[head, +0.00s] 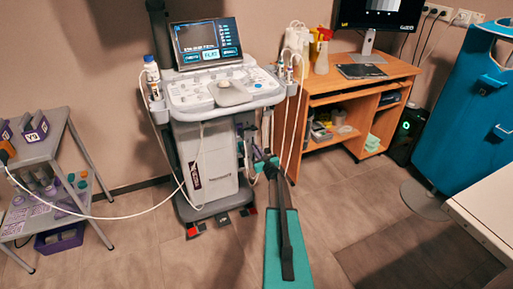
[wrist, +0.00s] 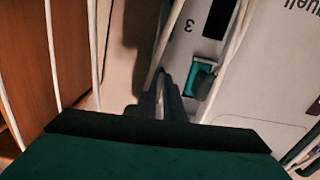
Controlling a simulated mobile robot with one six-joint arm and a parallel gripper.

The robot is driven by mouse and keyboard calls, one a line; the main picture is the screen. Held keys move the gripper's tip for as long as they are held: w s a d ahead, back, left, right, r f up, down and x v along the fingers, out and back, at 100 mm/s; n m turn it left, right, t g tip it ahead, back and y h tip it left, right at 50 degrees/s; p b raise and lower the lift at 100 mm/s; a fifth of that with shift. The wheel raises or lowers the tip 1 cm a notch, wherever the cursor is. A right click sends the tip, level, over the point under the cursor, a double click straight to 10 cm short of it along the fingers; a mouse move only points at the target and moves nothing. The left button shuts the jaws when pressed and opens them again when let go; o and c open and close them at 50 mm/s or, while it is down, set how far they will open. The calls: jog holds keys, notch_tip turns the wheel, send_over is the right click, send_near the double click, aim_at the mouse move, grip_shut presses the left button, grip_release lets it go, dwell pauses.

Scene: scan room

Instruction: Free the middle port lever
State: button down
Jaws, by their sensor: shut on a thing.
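The ultrasound cart (head: 215,150) stands left of the middle in the head view. My gripper (wrist: 161,82) reaches its right side. In the wrist view a teal lever (wrist: 196,80) sits in a dark port below a printed 3. I cannot tell whether this is the middle port. My dark fingers are just left of the lever, shut on a white cable (wrist: 166,45) that runs up from between them. Another white cable (wrist: 228,58) passes close along the right side of the lever. The fingertips partly hide the held cable.
More white cables (wrist: 53,60) hang at left in the wrist view, beside the wooden desk (head: 345,90). A cable (head: 110,217) loops between trolley and cart. Floor is open in front.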

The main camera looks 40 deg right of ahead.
jog(key=shift+m+p, duration=0.3)
jog(key=shift+m, duration=0.2)
jog(key=c, duration=1.9)
grip_release()
jog(key=shift+o, duration=0.2)
jog(key=v, duration=1.4)
jog(key=shift+f, duration=0.1)
jog(key=shift+w, duration=0.15)
